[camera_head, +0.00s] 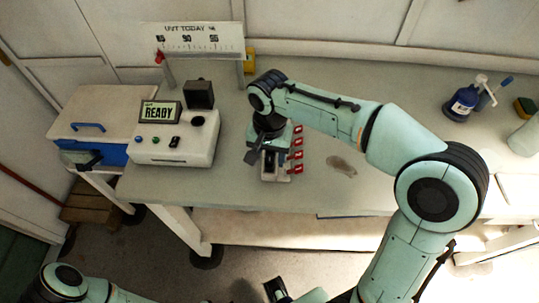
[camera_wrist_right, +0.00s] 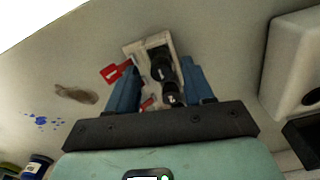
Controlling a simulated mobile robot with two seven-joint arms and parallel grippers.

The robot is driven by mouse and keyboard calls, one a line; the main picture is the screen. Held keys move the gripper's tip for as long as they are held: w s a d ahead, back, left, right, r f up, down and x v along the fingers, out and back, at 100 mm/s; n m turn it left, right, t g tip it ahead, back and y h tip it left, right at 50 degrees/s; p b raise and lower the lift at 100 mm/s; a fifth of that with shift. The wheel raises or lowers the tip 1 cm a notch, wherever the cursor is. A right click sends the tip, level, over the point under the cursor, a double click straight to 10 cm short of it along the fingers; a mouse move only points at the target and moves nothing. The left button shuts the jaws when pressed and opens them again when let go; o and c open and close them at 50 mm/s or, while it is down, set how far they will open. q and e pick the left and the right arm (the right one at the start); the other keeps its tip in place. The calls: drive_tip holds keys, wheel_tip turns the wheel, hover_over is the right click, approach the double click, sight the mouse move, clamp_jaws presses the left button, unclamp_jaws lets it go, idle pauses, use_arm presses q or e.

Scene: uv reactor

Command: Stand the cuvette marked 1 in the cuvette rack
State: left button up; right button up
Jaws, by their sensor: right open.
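A small pale rack (camera_head: 284,178) stands on the bench, partly hidden under my right gripper. Several red tags with white marks stick out along its right side, such as one red tag (camera_head: 296,155); their numbers are too small to read. In the right wrist view the rack (camera_wrist_right: 133,48) holds dark, round-topped pieces (camera_wrist_right: 160,66), and a red tag (camera_wrist_right: 112,73) sticks out on the left. My right gripper (camera_head: 270,160) is open above the rack; its blue fingers (camera_wrist_right: 160,84) lie on either side of it. I cannot tell which piece is cuvette 1.
A white machine (camera_head: 182,145) with a READY screen stands left of the rack. A blue-and-white cooler (camera_head: 92,125) stands further left. A sign (camera_head: 200,40) stands behind. A brown smear (camera_head: 341,165) lies right of the rack.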

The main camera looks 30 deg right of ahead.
sight(269, 160)
use_arm(q)
drive_tip(key=shift+w+r+p, duration=0.3)
drive_tip(key=shift+r+p, duration=0.25)
drive_tip(key=shift+r, duration=0.1)
drive_tip(key=shift+w+r+p, duration=0.3)
drive_tip(key=shift+r+p, duration=0.2)
drive_tip(key=shift+r, duration=0.1)
use_arm(e)
wheel_tip(269, 160, up, 11)
drive_tip(key=shift+r, duration=0.15)
